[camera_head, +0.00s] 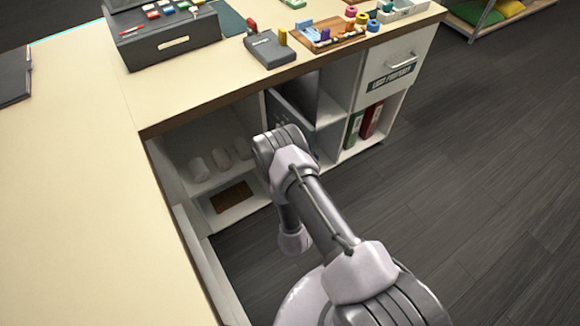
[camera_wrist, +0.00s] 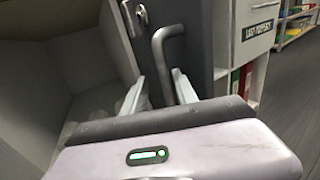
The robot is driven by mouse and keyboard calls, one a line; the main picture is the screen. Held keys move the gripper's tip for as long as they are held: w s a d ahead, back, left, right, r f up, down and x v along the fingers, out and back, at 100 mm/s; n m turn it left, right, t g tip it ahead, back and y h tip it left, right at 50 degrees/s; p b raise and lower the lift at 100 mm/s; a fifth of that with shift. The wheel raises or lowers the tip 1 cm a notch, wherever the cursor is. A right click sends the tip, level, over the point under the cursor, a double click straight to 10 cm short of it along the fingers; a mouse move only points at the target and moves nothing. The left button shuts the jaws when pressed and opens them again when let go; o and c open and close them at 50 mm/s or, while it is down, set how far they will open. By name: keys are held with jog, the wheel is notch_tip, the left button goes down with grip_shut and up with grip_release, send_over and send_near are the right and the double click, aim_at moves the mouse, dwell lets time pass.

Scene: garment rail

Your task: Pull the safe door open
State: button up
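The safe door is a dark grey panel under the counter. It fills the upper middle of the wrist view (camera_wrist: 198,40) and shows partly behind my arm in the head view (camera_head: 291,106). It carries a grey bar handle (camera_wrist: 163,48) and a small metal lock plate (camera_wrist: 139,14). My gripper (camera_wrist: 160,82) is open, with one pale finger on each side of the handle's lower part. I cannot tell whether the fingers touch the handle. My wrist hides the gripper in the head view. I cannot tell how far the door stands from its frame.
A shelf with white rolls (camera_head: 221,158) lies left of the safe. A labelled drawer (camera_head: 391,70) and red and green binders (camera_head: 371,119) are to its right. The countertop (camera_head: 75,190) overhangs above. Open dark floor (camera_head: 480,180) lies to the right.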

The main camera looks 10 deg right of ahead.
jog(key=shift+s, duration=0.15)
jog(key=s+a+p, duration=0.1)
jog(key=s+p, duration=0.2)
jog(key=s, duration=0.4)
jog(key=shift+s, duration=0.1)
jog(key=shift+c, duration=0.2)
